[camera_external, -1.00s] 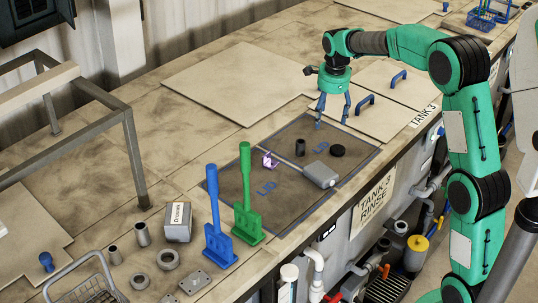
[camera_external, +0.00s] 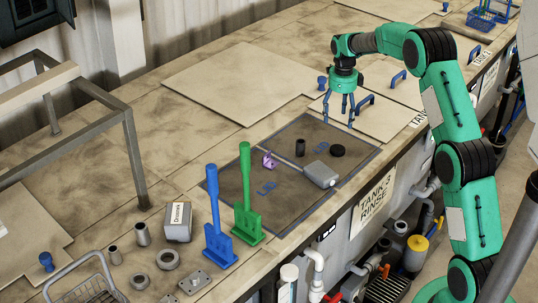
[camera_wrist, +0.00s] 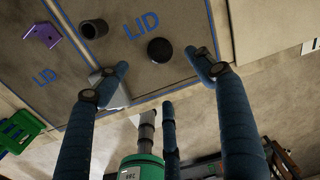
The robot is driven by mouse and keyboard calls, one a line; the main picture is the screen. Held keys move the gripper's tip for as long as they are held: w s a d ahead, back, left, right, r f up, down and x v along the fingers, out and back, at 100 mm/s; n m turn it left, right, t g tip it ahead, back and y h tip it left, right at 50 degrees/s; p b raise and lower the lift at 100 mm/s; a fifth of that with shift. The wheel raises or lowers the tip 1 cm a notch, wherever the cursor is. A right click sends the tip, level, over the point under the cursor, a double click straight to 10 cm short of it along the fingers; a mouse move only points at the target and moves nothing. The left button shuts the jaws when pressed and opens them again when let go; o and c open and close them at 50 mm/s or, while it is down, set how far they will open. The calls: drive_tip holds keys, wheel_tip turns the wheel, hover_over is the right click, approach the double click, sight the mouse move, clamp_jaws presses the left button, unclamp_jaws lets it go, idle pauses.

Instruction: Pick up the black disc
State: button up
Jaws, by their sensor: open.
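The black disc (camera_external: 337,150) lies flat on the dark lid mat (camera_external: 235,185), near its right side. It also shows in the wrist view (camera_wrist: 159,49), between and beyond the fingertips, touching neither. My gripper (camera_external: 339,117) is open and empty, with its fingers pointing down, above and behind the disc near the mat's far edge. Its blue fingers (camera_wrist: 158,70) show spread wide in the wrist view.
A dark cylinder (camera_external: 300,147), a grey box (camera_external: 320,174) and a purple bracket (camera_external: 268,160) are on the mat near the disc. Blue and green paddles (camera_external: 245,200) stand at the mat's near left. A pale lid with blue handles (camera_external: 365,101) lies behind.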

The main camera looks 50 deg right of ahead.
drive_tip(key=p, duration=0.1)
hover_over(338, 148)
drive_tip(key=shift+w+f, duration=0.15)
drive_tip(key=shift+f, duration=2)
drive_tip(key=shift+w+f, duration=0.1)
drive_tip(key=shift+f, duration=2)
drive_tip(key=shift+f, duration=0.1)
drive_tip(key=shift+s+f+p, duration=0.2)
drive_tip(key=shift+f+p, duration=0.45)
drive_tip(key=shift+f, duration=1.85)
drive_tip(key=c, duration=1.3)
